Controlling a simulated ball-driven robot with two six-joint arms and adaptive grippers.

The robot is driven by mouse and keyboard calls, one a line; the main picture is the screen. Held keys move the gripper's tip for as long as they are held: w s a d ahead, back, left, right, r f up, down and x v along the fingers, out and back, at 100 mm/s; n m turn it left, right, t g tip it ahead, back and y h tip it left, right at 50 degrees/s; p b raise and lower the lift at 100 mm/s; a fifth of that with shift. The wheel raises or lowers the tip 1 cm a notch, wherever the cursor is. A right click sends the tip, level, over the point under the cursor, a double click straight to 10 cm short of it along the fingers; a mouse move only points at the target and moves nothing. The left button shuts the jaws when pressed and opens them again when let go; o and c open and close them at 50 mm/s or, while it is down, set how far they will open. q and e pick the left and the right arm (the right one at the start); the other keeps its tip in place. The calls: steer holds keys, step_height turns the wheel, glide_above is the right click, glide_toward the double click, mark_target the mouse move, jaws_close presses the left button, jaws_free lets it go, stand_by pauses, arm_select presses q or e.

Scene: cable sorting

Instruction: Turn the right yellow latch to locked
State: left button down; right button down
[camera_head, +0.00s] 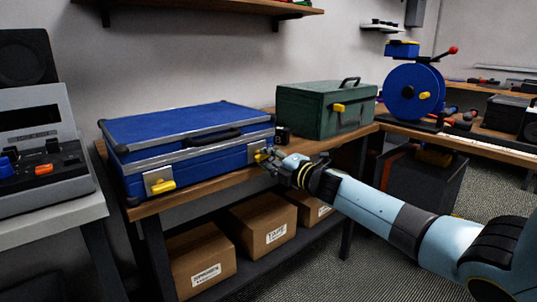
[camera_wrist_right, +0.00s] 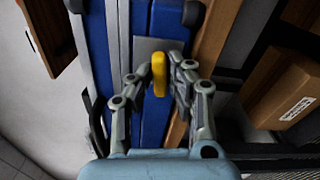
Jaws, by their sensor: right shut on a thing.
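The blue case (camera_head: 180,137) lies closed on the wooden bench, with silver edges and a black handle on its front. Its left yellow latch (camera_head: 162,186) sits on a silver plate. Its right yellow latch (camera_head: 262,154) is partly hidden by my right gripper (camera_head: 267,158). In the right wrist view the right latch (camera_wrist_right: 159,74) stands between the two fingers of my right gripper (camera_wrist_right: 160,82), which is shut on it. The latch points along the finger gap there, in front of a grey plate. My left gripper is not in view.
A green toolbox (camera_head: 310,108) with a yellow latch stands on the bench to the right. Cardboard boxes (camera_head: 265,228) sit on the shelf below. A blue reel (camera_head: 408,93) stands at the back right. A grey console (camera_head: 40,150) is at the left.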

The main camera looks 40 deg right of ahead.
steer(key=shift+f+m+p, duration=0.1)
steer(key=shift+m+p, duration=0.25)
steer(key=shift+m, duration=0.55)
steer(key=c, duration=1.3)
jaws_free()
steer(key=shift+s, duration=0.1)
steer(key=s, duration=0.8)
steer(key=s+d, duration=0.1)
steer(key=s, duration=0.2)
steer(key=shift+s, duration=0.4)
